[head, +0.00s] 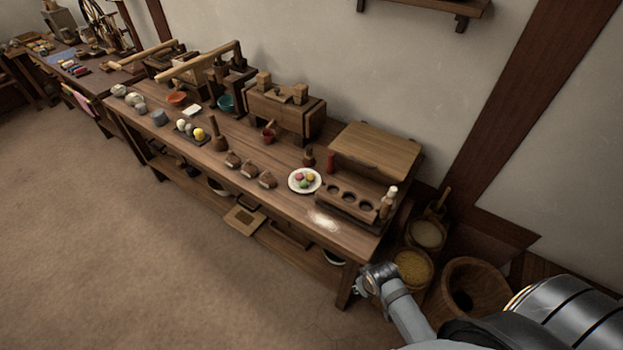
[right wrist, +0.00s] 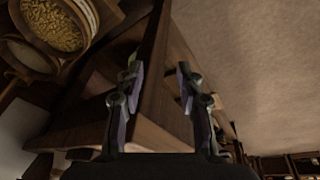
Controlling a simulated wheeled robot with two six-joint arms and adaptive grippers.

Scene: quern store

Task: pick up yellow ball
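A yellow ball (head: 199,134) sits near the front edge of the long wooden table (head: 345,236), at the right end of a short row with pale balls (head: 183,125) on a dark board. My right gripper (head: 362,282) is low beside the table's near right corner, far from the yellow ball. In the right wrist view my right gripper (right wrist: 160,76) is open with nothing between its fingers, and a wooden table part shows behind it. The yellow ball does not show there. My left gripper is in neither view.
A white plate (head: 293,187) with small coloured balls, brown lumps (head: 249,168) and a wooden block with round holes (head: 346,203) stand on the table. Baskets of grain (head: 412,268) and a wooden tub (head: 470,290) stand right of it. The floor in front is clear.

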